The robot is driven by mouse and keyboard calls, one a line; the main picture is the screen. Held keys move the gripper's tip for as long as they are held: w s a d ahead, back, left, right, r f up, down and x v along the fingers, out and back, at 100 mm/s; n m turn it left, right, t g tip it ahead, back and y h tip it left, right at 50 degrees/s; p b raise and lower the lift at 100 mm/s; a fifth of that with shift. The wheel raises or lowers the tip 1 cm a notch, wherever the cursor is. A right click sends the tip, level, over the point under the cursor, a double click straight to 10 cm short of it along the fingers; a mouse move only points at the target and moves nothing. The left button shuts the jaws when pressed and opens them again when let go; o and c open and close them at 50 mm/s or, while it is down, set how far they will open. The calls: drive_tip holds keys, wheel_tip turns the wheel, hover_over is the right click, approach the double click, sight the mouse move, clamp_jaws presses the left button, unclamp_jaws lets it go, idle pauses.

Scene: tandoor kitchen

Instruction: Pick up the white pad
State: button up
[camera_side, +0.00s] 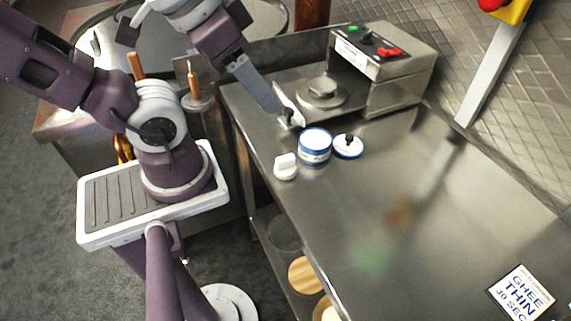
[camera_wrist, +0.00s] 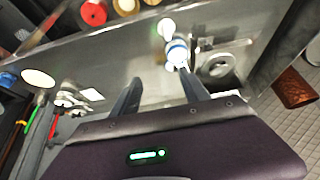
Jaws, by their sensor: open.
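The white pad (camera_side: 285,166), a small block with a raised part on top, stands on the steel counter near its left edge in the side view. In the wrist view it appears to be the small white shape (camera_wrist: 166,28) beyond the blue-and-white tin. My gripper (camera_side: 284,117) is open above the counter, up and left of the tin and apart from the pad. In the wrist view my two fingers (camera_wrist: 160,76) are spread with nothing between them. Part of the finger area is hard to make out in the side view.
The blue-and-white tin (camera_side: 315,147) stands close beside the pad, with a blue-rimmed lid (camera_side: 348,147) to its right. A steel machine (camera_side: 388,65) with a round plate (camera_side: 321,93) stands behind. A printed sign (camera_side: 521,294) lies at lower right. The counter's middle is clear.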

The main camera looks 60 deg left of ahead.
drive_tip(key=w+a+f+n+g+y, duration=0.3)
drive_tip(key=w+a+f+n+g, duration=0.1)
drive_tip(key=f+n, duration=0.45)
drive_tip(key=n+g+h, duration=0.2)
drive_tip(key=n, duration=0.6)
hover_over(286, 157)
drive_tip(key=f, duration=0.5)
drive_tip(key=shift+s+a+f, duration=0.1)
drive_tip(key=shift+s+f, duration=0.15)
drive_tip(key=shift+s, duration=0.15)
drive_tip(key=shift+w+d+f+n+h, duration=0.15)
drive_tip(key=shift+d+f+n+h, duration=0.1)
drive_tip(key=shift+h, duration=0.25)
drive_tip(key=shift+f, duration=0.4)
drive_tip(key=f, duration=0.6)
drive_tip(key=shift+w+a, duration=0.2)
drive_tip(key=c, duration=1.1)
drive_tip(key=shift+c, duration=0.2)
drive_tip(key=shift+r, duration=0.1)
